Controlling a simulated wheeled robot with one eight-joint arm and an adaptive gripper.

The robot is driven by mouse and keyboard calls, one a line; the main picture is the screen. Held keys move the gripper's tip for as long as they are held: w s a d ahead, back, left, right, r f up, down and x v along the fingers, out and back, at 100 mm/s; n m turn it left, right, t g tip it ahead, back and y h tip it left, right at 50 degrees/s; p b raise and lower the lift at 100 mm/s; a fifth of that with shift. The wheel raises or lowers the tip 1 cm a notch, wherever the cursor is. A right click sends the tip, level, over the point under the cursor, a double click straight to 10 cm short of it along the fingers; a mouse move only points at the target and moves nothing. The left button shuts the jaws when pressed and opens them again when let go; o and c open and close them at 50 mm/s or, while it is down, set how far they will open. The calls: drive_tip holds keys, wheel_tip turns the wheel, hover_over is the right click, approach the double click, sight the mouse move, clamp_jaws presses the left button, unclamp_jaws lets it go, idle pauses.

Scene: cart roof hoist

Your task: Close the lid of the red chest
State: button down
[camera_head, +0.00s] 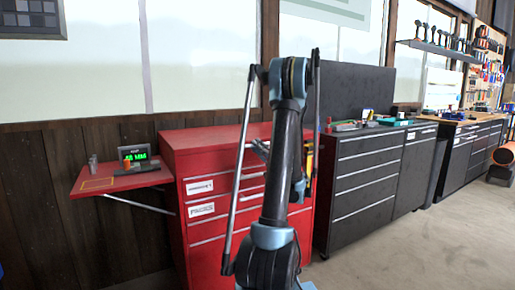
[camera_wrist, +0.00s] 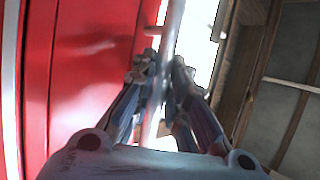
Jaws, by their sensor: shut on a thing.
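The red chest (camera_head: 240,250) stands against the wall in the head view, with several drawers and silver handles. Its flat red top (camera_head: 200,138) shows at the left, but my arm hides part of it. I cannot tell the lid apart from the body there. In the wrist view, the red surface of the chest (camera_wrist: 90,60) fills the left side. My gripper (camera_wrist: 160,78) is shut on a pale metal bar (camera_wrist: 172,30) that runs up between its fingers, beside the red surface. In the head view my arm largely hides the gripper and the bar.
A red wall shelf (camera_head: 120,182) left of the chest holds a small green-lit display (camera_head: 134,154). A dark drawer cabinet (camera_head: 365,180) with tools on top stands close at the right. The floor (camera_head: 410,255) in front of the dark cabinets is clear.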

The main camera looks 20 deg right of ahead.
drive_tip(key=c, duration=1.8)
unclamp_jaws()
drive_tip(key=shift+w+a+f, duration=0.1)
drive_tip(key=shift+a+f, duration=0.1)
drive_tip(key=shift+a, duration=0.05)
drive_tip(key=shift+c, duration=0.2)
drive_tip(key=shift+w+f, duration=0.35)
drive_tip(key=shift+w, duration=0.1)
drive_tip(key=shift+s+r, duration=0.2)
drive_tip(key=shift+r, duration=0.05)
drive_tip(key=shift+s+d, duration=0.1)
drive_tip(key=v, duration=0.7)
drive_tip(key=shift+s+d+f, duration=0.25)
